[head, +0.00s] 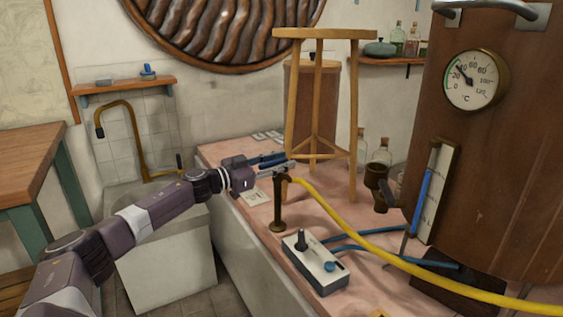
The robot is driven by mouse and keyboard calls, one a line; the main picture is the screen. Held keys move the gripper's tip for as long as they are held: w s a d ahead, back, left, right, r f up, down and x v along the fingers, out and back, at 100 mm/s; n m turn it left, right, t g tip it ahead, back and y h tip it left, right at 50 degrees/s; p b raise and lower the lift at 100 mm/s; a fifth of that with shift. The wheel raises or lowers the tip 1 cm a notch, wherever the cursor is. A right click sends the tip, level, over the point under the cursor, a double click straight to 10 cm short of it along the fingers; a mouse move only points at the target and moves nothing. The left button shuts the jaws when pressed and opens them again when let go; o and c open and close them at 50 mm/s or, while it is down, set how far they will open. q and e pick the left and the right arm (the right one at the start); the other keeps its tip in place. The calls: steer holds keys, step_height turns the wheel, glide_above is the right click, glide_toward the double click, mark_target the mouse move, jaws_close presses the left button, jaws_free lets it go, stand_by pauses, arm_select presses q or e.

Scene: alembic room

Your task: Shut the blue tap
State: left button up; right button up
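I cannot make out a clear blue tap handle. A dark brass standpipe (279,205) stands upright on the pink bench top, with a yellow hose (370,243) running from its top to the right. My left gripper (287,161) is just above and behind the standpipe's top, pointing right. Bluish and grey finger parts show there, but their spacing is unclear, and I cannot tell if they touch anything. A white box (314,264) in front of the standpipe carries a black lever and a small blue knob (330,267). My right gripper is out of view.
A wooden stool-like stand (354,120) rises behind my gripper. A large brown vessel (500,150) with a dial gauge (473,79) fills the right side. A dark spout (376,178) is on the vessel's left. Blue hoses (375,247) cross the bench top.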

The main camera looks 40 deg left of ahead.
arm_select(q)
steer(key=shift+c, duration=0.4)
jaws_close()
stand_by(0.4)
